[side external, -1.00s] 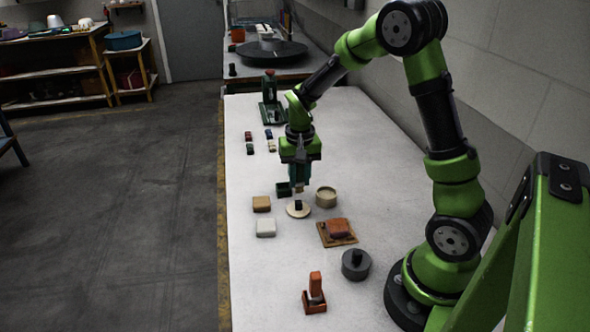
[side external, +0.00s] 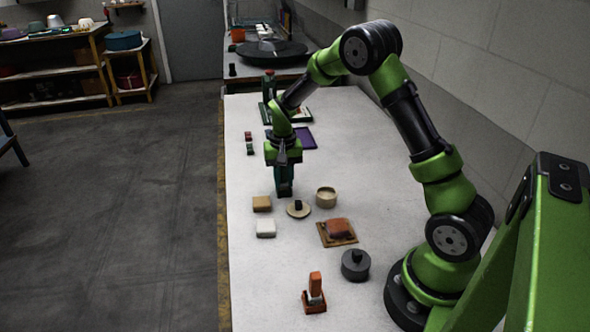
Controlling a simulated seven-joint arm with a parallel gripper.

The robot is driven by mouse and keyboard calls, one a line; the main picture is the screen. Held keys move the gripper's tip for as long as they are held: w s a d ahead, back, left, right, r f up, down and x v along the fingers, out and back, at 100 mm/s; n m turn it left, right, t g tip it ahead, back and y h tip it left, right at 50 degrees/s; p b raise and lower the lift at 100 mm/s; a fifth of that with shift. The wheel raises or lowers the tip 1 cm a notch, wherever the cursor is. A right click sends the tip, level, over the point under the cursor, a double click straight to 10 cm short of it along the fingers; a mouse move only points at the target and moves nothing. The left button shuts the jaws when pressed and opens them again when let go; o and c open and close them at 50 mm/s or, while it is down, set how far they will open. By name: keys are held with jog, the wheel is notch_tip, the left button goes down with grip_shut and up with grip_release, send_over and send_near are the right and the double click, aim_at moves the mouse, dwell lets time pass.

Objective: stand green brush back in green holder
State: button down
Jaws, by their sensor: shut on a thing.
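My gripper (side external: 284,168) points straight down and is shut on the green brush (side external: 284,177). The brush is upright, its upper part hidden by my fingers. The green holder (side external: 284,192) stands on the white table directly below it, left of the round lidded dish. The brush's lower end and the dark green holder overlap in the picture, and the light bristles do not show. I cannot tell whether the brush rests on the holder's bottom.
A tan block (side external: 261,204), a white block (side external: 266,228), a knobbed round lid (side external: 298,209) and a beige pot (side external: 326,197) stand close by. An orange brush in its holder (side external: 314,295) and a dark grey weight (side external: 355,264) are nearer.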

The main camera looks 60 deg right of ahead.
jog(key=shift+f, duration=0.3)
